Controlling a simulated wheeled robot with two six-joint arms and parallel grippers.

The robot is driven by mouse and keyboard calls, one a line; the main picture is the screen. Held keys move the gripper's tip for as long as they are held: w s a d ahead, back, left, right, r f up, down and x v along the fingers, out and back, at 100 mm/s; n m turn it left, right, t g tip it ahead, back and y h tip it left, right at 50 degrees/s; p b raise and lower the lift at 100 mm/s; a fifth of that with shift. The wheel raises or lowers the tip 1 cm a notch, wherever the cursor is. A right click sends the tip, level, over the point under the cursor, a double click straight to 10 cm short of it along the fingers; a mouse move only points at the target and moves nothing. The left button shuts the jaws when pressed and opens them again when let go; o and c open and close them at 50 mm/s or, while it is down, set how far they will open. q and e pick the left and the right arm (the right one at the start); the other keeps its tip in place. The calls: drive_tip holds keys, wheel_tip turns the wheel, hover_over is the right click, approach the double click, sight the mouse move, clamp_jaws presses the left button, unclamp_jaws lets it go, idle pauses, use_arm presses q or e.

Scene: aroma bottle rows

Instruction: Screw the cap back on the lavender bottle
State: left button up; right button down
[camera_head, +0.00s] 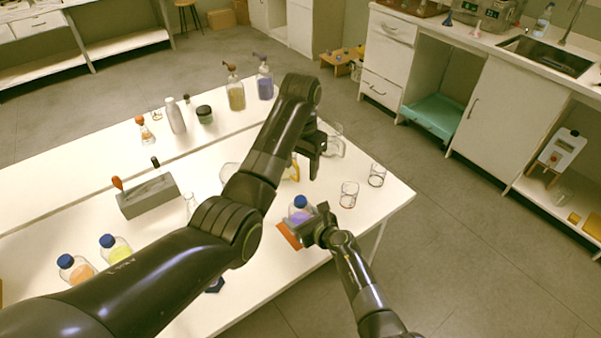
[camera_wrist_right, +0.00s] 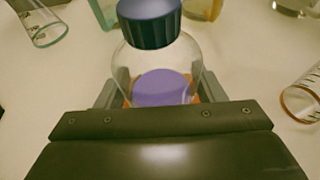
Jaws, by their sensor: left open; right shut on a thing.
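The lavender bottle (camera_head: 299,216) is a clear round bottle with purple liquid, near the right front of the white table. Its liquid also shows in the right wrist view (camera_wrist_right: 162,88). A dark blue ribbed cap (camera_wrist_right: 150,24) sits over its neck; I cannot tell how tightly. The cap also shows in the head view (camera_head: 300,201). My right gripper (camera_head: 306,226) is shut on the bottle's body from the front; its fingers flank the glass. My left gripper (camera_head: 314,160) is open, above and behind the bottle, apart from the cap.
An orange mat (camera_head: 288,236) lies by the bottle. Glass beakers (camera_head: 348,195) stand to its right. Two blue-capped bottles, one orange (camera_head: 78,272) and one yellow (camera_head: 117,252), stand at left. My left arm hides part of the table.

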drive_tip(key=shift+c, duration=1.3)
unclamp_jaws()
drive_tip(key=shift+s+d+r+p, duration=0.3)
drive_tip(key=shift+s+p, duration=0.05)
drive_tip(key=p+v, duration=0.1)
drive_tip(key=v, duration=0.4)
drive_tip(key=shift+s+d+p, duration=0.1)
drive_tip(key=shift+s+p, duration=0.1)
drive_tip(key=shift+p, duration=0.2)
drive_tip(key=v, duration=1.1)
drive_tip(key=shift+f, duration=0.15)
